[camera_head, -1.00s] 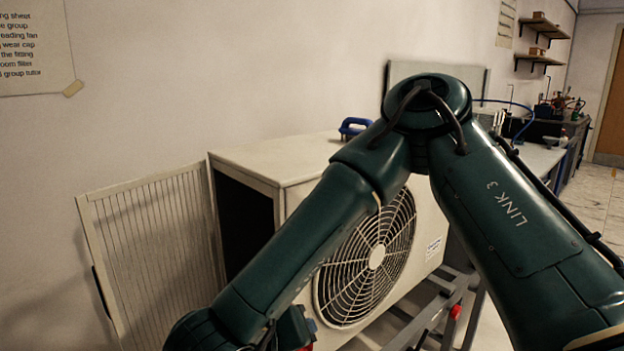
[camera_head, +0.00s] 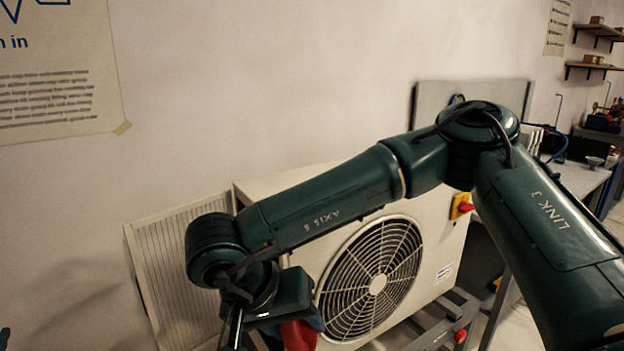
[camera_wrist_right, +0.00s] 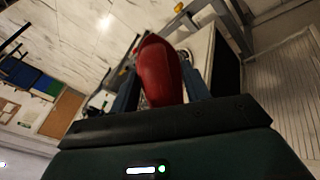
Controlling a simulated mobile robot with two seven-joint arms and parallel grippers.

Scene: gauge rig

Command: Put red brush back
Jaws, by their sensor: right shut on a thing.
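The red brush (camera_wrist_right: 160,72) is between the two blue fingers of my right gripper (camera_wrist_right: 160,92) in the right wrist view. The gripper is shut on it, and only its smooth, rounded red part shows. In the head view, the red brush (camera_head: 299,336) shows at the lower edge, below my right wrist and beside the right gripper (camera_head: 306,321). The rest of the brush is cut off or hidden there. My left gripper is in neither view.
A cream fan unit (camera_head: 420,240) stands on a metal frame (camera_head: 432,325) behind my right arm. A ribbed panel (camera_head: 175,275) leans at its left. A red-and-yellow switch (camera_head: 461,206) is at its right. A workbench (camera_head: 578,180) is farther right.

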